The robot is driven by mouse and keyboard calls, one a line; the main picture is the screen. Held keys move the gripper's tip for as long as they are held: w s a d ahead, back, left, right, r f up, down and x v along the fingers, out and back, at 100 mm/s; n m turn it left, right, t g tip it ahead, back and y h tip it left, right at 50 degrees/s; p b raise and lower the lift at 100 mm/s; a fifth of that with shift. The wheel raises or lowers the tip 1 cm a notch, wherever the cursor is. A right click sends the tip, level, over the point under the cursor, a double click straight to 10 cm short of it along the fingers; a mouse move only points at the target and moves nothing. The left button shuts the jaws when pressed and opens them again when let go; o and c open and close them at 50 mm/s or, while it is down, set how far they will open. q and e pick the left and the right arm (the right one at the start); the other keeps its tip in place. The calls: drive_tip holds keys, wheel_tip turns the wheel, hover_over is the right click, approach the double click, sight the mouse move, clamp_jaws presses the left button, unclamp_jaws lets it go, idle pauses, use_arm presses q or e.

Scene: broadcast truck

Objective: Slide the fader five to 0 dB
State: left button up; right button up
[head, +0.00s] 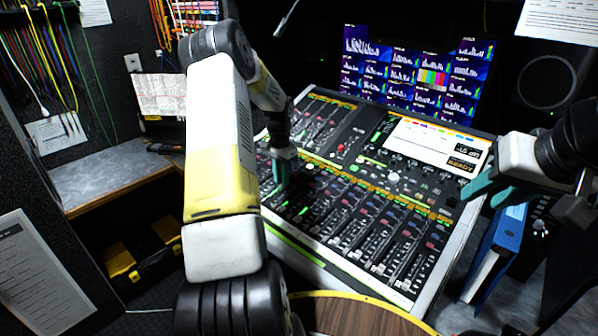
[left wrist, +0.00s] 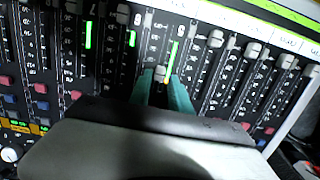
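The mixing console (head: 436,282) has a bank of faders on its sloped face. My left gripper (head: 284,160) reaches down to the left part of the console. In the left wrist view, the teal fingertips of my left gripper (left wrist: 161,84) stand close on both sides of a grey fader cap (left wrist: 160,71), with a gap about the cap's width. They appear shut on it. I cannot read which channel number it is. My right gripper (head: 490,182) is open and empty, off the console's right edge.
Other fader caps (left wrist: 215,39) stand close beside my left fingers. Lit screens (head: 420,75) are behind the console, and a speaker (head: 546,82) is at the back right. A blue binder (head: 506,236) stands right of the console, below my right gripper. A grey desk (head: 110,176) lies left.

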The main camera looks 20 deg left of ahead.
use_arm(q)
wheel_tip(320, 180, up, 6)
idle(0.5)
drive_tip(key=shift+d+r, duration=0.1)
drive_tip(key=shift+r, duration=0.05)
drive_tip(key=s+d+r+n+t, duration=0.1)
drive_tip(key=s+d+r+t, duration=0.1)
drive_tip(key=s+d+r, duration=0.65)
drive_tip(key=s+d+r+n+t, duration=0.1)
drive_tip(key=s+d+r, duration=0.3)
drive_tip(key=r, duration=0.7)
drive_tip(key=s+d+r+n+t+h, duration=0.1)
drive_tip(key=s+d, duration=0.2)
drive_tip(key=s, duration=0.6)
drive_tip(key=s+d+r+t+h, duration=0.1)
drive_tip(key=s+d+t, duration=0.1)
drive_tip(key=s, duration=0.8)
drive_tip(key=shift+d+r+n, duration=0.3)
drive_tip(key=shift+d+n, duration=0.1)
drive_tip(key=shift+d, duration=0.45)
